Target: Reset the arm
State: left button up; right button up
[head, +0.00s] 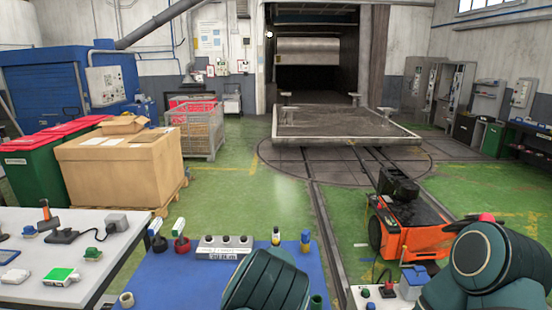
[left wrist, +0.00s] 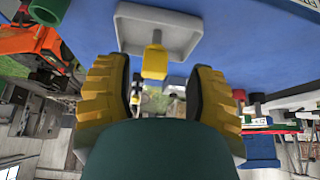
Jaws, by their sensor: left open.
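My left gripper (left wrist: 160,92) shows in the left wrist view with its two ridged yellow-and-black fingers spread apart. A yellow block-like piece (left wrist: 154,60) stands beyond the gap between them, against a light grey tray-shaped part (left wrist: 126,28) on a blue surface. I see no contact between the fingers and the yellow piece. In the head view, a dark green arm link of mine (head: 265,284) covers the front of the blue table (head: 180,283), and the left fingers are hidden. Another arm link of mine (head: 490,262) is at the right; the right gripper is not visible.
On the blue table stand a grey panel with round knobs (head: 224,246), a red-based handle (head: 181,240) and a yellow-based handle (head: 276,238). A white table (head: 40,262) with switches is left. An orange cart (head: 408,230) stands right. Green floor lies beyond.

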pick_arm(q)
jog(key=s+a+f+n+g+b, duration=0.1)
jog(key=s+a+f+b, duration=0.1)
jog(key=s+a+f, duration=0.5)
jog(key=s+a+f+n+g+b, duration=0.1)
jog(key=s+a+f+g+b, duration=0.2)
jog(key=f, duration=0.5)
jog(key=s+d+f+h+b, duration=0.1)
jog(key=s+h+b, duration=0.1)
jog(key=s, duration=0.9)
jog(key=s+d+f+h+b, duration=0.1)
jog(key=s+f+h+b, duration=0.1)
jog(key=s, duration=0.8)
jog(key=shift+s+d+f+m+b, duration=0.25)
jog(key=shift+s+m+b, duration=0.1)
jog(key=shift+b, duration=0.3)
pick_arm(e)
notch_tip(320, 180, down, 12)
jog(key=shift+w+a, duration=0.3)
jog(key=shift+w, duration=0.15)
pick_arm(q)
jog(key=shift+r, duration=0.1)
